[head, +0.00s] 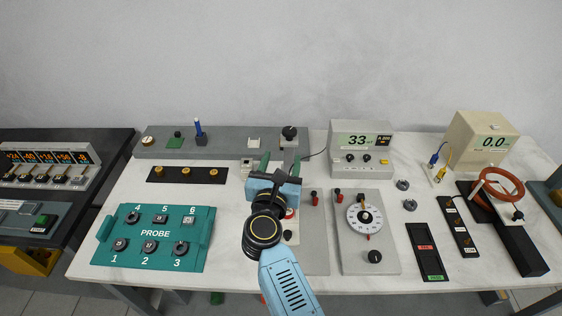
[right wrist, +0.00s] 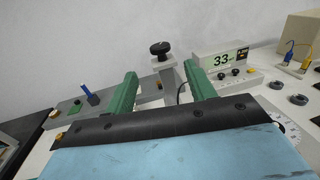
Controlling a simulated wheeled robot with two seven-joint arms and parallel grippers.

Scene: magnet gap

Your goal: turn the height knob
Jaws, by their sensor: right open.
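The black round knob (head: 289,131) tops a grey post at the right end of the long grey rail; I take it as the height knob. It also shows in the right wrist view (right wrist: 160,48), beyond the fingertips and roughly midway between them. My right gripper (head: 281,160) is open, its two green fingers pointing toward the post. In the right wrist view (right wrist: 161,82) nothing is between the fingers and they are apart from the knob. My gripper and arm hide part of the apparatus below. My left gripper is not in view.
A meter reading 33 (head: 361,142) stands right of the post. A dial panel (head: 384,252) lies right of my arm. The teal PROBE box (head: 186,254) is on the left. A blue-handled piece (head: 199,135) stands on the rail (head: 228,149). Bare tabletop (head: 232,205) shows left of my gripper.

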